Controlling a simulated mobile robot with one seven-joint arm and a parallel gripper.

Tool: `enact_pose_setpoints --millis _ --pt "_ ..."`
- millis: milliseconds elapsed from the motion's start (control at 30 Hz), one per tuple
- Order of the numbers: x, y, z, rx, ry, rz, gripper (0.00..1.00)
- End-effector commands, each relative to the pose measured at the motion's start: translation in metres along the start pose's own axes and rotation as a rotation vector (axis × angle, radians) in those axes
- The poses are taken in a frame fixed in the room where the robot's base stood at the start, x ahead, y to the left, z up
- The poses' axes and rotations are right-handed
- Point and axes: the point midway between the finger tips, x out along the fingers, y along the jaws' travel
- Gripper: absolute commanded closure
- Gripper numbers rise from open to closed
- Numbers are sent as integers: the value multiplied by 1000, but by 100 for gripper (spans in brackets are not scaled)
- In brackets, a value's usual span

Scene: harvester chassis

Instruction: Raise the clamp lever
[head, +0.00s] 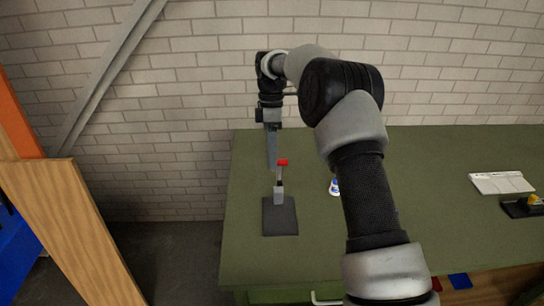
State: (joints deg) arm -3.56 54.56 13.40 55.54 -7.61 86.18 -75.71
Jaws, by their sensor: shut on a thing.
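The clamp stands on a dark grey base plate (280,222) near the left end of the green table.
The green table (430,235) has free room to the right of the clamp. A small white and blue item (335,187) stands partly behind my arm. White papers (502,183) and a dark tray with something yellow (523,206) lie at the right. A brick wall is behind.

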Motion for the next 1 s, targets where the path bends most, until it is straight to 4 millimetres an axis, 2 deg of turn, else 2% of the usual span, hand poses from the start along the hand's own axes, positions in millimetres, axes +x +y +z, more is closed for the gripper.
enact_pose_setpoints --millis 567,800,1000 --pt "-7 3 0 1 2 12 66" --pt "-46 2 -1 0 3 15 66" --pt "-70 0 0 1 2 9 66"
